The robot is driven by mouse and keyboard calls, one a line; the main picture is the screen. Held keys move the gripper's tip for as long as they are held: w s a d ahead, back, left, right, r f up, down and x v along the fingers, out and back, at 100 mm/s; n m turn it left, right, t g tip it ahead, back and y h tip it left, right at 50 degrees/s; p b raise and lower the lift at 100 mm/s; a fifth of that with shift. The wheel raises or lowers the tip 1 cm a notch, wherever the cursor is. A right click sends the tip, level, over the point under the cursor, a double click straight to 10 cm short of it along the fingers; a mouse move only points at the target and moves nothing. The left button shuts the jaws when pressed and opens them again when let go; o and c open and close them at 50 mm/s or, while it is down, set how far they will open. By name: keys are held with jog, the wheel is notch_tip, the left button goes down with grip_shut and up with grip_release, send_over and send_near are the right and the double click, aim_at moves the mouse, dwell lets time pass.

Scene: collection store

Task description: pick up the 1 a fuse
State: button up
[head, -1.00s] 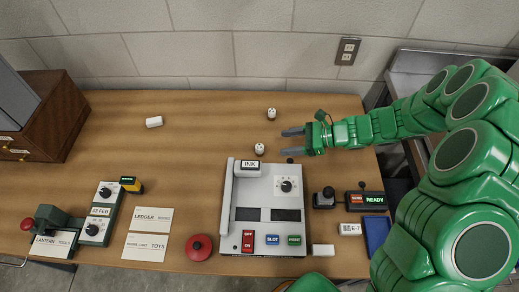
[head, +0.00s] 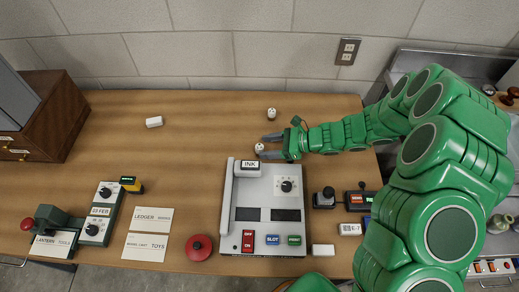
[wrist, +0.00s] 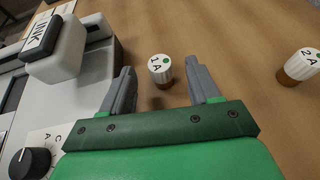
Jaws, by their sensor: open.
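The 1 A fuse (wrist: 161,70) is a small white cylinder with a green dot and a brown lower part, upright on the table. In the wrist view it stands just beyond and between my open fingertips. In the head view the fuse (head: 259,148) is at the fingertips of my gripper (head: 268,146), behind the grey machine. My gripper (wrist: 165,82) is open and empty. A second fuse marked 2 A (wrist: 298,66) stands to the right in the wrist view, and in the head view it is the farther one (head: 271,113).
The grey machine (head: 267,226) with an INK block (head: 250,165) stands close to the gripper, on the left in the wrist view. A white block (head: 153,122) lies at the back left. The wooden table (head: 200,120) is clear between them. A wall is behind.

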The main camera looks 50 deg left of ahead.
jog(key=shift+x, duration=0.95)
jog(key=c, duration=1.1)
